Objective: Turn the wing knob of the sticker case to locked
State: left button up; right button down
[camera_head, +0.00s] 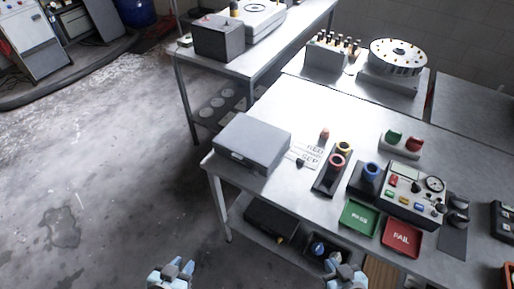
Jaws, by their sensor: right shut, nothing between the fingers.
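The closed grey case (250,145), which looks like the sticker case, sits at the left end of the metal table. A small dark fitting (236,157) shows on its front face. It is too small to tell whether this is the wing knob or how it is turned. My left gripper (176,266) is low in the picture, in front of and below the table, well apart from the case. Its finger gap is too small to judge. My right gripper (344,270) is shut and empty at the bottom edge, in front of the table's lower shelf.
White lettered cards (306,153) lie right of the case. A dark holder (329,178) with ringed pieces, a green tray (359,218), a red tray (401,238) and a control box (414,194) stand further right. The floor (100,190) at left is clear.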

aim_at(255, 172)
jog(key=l+u, duration=0.45)
jog(key=l, duration=0.5)
jog(key=z, duration=0.35)
jog(key=j+z, duration=0.95)
jog(key=j, duration=0.3)
jog(key=k+j+z, duration=0.1)
jog(key=j, duration=0.25)
jog(key=k+j+z, duration=0.1)
jog(key=j, duration=0.3)
jog(key=k+j, duration=0.1)
jog(key=j, duration=0.3)
jog(key=k+j, duration=0.1)
jog(key=j, duration=0.3)
jog(key=k+j, duration=0.1)
jog(key=j, duration=0.3)
jog(key=k+j, duration=0.1)
jog(key=j, duration=0.3)
